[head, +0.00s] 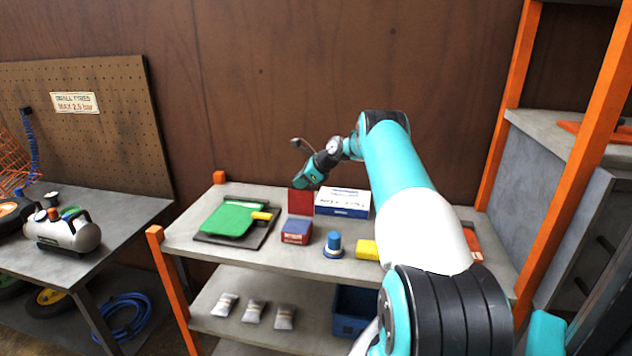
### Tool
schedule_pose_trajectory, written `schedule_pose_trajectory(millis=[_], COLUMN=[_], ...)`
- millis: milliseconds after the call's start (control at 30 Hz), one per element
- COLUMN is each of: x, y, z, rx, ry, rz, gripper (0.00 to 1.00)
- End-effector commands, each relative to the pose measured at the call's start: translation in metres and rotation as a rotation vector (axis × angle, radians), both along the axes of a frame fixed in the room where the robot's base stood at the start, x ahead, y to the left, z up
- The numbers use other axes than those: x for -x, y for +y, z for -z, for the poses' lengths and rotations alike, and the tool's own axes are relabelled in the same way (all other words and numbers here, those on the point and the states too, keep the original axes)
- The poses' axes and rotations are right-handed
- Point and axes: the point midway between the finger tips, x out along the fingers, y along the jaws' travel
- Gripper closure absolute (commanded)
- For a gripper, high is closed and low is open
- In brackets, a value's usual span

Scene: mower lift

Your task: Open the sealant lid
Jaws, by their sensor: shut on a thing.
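A small red and blue box (296,236) stands on the middle of the grey bench top. A red panel (300,202) stands upright at its back edge and looks like its lid, raised. My gripper (303,184) is at the top edge of this red panel and looks shut on it. The fingertips are small and partly hidden, so the exact grip is hard to see. A white and blue box with writing (343,203) lies just behind and to the right. Which box bears the sealant name is too small to read.
A blue-capped item (333,243) and a yellow block (367,249) stand right of the box. My arm covers the bench's right part. The lower shelf holds several packets (255,312).

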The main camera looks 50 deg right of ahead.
Motion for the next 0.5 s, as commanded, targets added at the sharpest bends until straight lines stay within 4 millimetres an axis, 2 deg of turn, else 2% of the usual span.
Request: schedule_pose_trajectory(millis=[433, 467, 500], x=[-0.0057, -0.0056, -0.0055], y=[0.0048, 0.0047, 0.0047], z=[-0.001, -0.0011, -0.0011], rx=[0.003, 0.003, 0.002], ry=[-0.006, -0.006, -0.005], rz=[-0.008, -0.008, -0.009], gripper=[1.0, 0.83, 0.74])
